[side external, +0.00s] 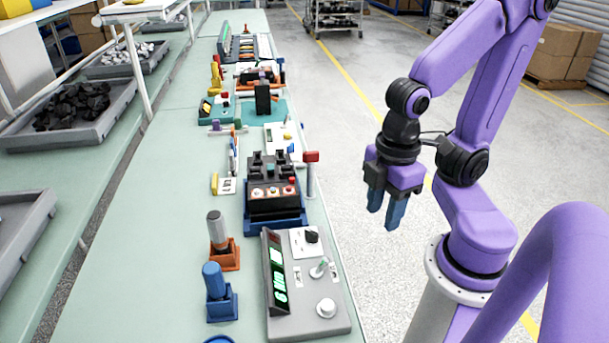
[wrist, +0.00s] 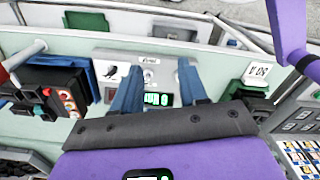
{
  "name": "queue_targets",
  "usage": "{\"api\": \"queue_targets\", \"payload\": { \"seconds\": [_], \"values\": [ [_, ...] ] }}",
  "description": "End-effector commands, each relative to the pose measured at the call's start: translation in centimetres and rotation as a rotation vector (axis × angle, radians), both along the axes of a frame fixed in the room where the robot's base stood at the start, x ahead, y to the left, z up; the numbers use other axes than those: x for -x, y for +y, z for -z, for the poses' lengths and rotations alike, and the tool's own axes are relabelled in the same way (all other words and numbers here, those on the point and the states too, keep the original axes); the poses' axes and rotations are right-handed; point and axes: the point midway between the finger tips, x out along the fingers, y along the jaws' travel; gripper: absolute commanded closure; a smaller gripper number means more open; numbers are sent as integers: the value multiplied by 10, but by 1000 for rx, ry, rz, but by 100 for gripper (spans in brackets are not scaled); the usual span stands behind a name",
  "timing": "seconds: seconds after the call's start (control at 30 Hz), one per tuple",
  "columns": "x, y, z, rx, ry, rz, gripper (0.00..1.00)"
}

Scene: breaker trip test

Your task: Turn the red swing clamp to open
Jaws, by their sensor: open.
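The red swing clamp (side external: 311,157) is a red block on top of a thin upright grey post, at the right edge of the bench beside the black breaker fixture. In the wrist view, a red piece (wrist: 3,75) at the left edge, with a pale rod beside it, appears to be the same clamp, mostly cut off. My gripper (side external: 385,207) has blue fingers that point down. It is open and empty, out over the floor to the right of the bench and apart from the clamp. In the wrist view its fingers (wrist: 157,72) spread in front of the grey test panel.
The black breaker fixture (side external: 273,195) stands left of the clamp. The grey test panel (side external: 335,308) with green displays is nearer the camera. Orange (side external: 226,258) and blue (side external: 222,305) holders stand to its left. The floor between bench and arm is clear.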

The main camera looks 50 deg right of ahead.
Motion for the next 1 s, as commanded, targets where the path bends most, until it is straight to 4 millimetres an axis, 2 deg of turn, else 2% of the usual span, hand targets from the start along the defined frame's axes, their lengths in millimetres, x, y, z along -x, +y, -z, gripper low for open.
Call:
{"api": "queue_targets", "payload": {
  "seconds": [0.17, 0.37, 0.57, 0.77, 1.0],
  "values": [
    [-20, 5, -8, 1, -1, 26, 58],
    [-75, 6, -29, 8, -1, 82, 58],
    [-133, -9, -51, 14, -1, 138, 58],
    [-187, -41, -71, 19, 3, 193, 58],
    [-238, -97, -94, 24, 10, 260, 58]
  ]
}}
